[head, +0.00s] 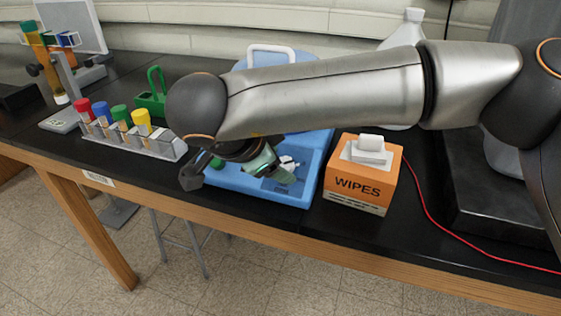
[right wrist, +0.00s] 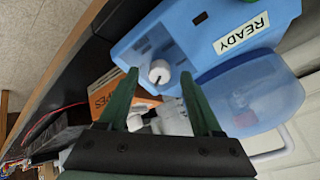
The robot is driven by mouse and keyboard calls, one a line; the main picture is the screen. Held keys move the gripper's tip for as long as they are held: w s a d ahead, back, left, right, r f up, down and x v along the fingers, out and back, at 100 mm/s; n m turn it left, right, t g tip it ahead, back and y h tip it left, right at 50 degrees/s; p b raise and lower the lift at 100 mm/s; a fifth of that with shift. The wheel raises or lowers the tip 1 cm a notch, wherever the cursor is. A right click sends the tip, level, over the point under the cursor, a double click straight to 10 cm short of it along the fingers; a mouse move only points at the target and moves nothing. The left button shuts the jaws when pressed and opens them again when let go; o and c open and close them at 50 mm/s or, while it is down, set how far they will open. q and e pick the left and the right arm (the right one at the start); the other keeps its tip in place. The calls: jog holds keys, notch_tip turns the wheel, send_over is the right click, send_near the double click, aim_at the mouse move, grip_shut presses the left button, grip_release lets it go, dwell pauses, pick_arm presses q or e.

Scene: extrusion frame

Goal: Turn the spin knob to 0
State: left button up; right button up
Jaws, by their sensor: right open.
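The blue machine (head: 305,190) sits near the table's front edge, and its READY label (right wrist: 241,33) shows in the right wrist view. The white spin knob (right wrist: 160,72) is on its front panel; in the head view white parts (head: 289,161) beside my gripper are partly covered, and I cannot tell the knob's setting. My right gripper (head: 275,172) reaches down in front of the panel. In the right wrist view its green fingers (right wrist: 159,76) are open, with the knob showing between the fingertips. I cannot tell whether they touch it. My left gripper is out of view.
An orange wipes box (head: 362,178) stands close to the right of the machine. A rack of capped tubes (head: 135,138) and a green holder (head: 150,100) are to the left. A red cable (head: 425,205) runs along the right. A white jug (head: 405,30) stands behind my arm.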

jog(key=v, duration=1)
jog(key=shift+s+r, duration=0.15)
jog(key=shift+r, duration=0.1)
jog(key=shift+a, duration=0.1)
